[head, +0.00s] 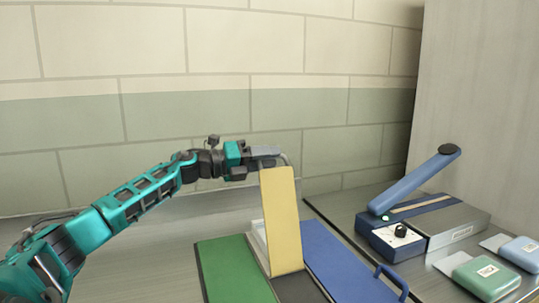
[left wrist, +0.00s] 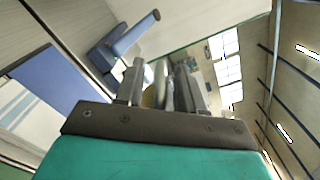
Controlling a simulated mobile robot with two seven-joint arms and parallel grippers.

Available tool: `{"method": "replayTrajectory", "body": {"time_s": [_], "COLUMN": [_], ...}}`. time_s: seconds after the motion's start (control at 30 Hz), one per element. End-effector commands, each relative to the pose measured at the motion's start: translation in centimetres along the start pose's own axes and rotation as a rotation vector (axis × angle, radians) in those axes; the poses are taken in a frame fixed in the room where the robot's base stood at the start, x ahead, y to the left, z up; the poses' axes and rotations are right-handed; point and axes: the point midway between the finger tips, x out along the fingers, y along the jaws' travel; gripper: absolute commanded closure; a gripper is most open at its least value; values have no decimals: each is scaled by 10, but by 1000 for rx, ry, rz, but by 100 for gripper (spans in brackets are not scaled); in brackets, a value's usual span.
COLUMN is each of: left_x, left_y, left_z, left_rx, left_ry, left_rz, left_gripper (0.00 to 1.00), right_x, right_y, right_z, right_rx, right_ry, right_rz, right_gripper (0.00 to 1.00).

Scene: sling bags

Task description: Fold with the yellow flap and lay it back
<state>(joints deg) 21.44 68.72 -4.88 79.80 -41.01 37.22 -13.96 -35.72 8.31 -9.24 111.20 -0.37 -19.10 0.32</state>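The yellow flap (head: 281,222) stands nearly upright on the folding board, in the middle of the head view. My left gripper (head: 268,156) is at its top edge, behind it, with its fingers closed around the top edge or handle; the exact contact is partly hidden. In the left wrist view, a bit of yellow (left wrist: 149,97) and pale parts show between the fingers (left wrist: 160,85). The green flap (head: 235,270) lies flat on the left and the blue flap (head: 345,265) lies flat on the right. My right gripper is not in view.
A blue and grey machine (head: 430,225) with a raised blue lever (head: 415,182) stands to the right. A green pouch (head: 486,276) and a light blue pouch (head: 522,252) lie at the right front. The blue flap has a loop handle (head: 391,277). The table (head: 150,260) left of the board is clear.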

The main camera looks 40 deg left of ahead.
Motion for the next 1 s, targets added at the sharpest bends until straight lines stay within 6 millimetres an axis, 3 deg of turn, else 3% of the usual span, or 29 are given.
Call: {"method": "replayTrajectory", "body": {"time_s": [0.47,0.87,1.0], "left_x": [7,7,7], "left_y": [-1,-1,0], "left_z": [0,0,0], "left_rx": [1,1,2], "left_ry": [1,2,2], "left_rz": [-1,0,0], "left_gripper": [62,100,100], "right_x": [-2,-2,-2], "right_y": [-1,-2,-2], "right_z": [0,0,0], "right_rx": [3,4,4], "right_ry": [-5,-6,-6], "right_rz": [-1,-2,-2], "right_gripper": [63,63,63]}}
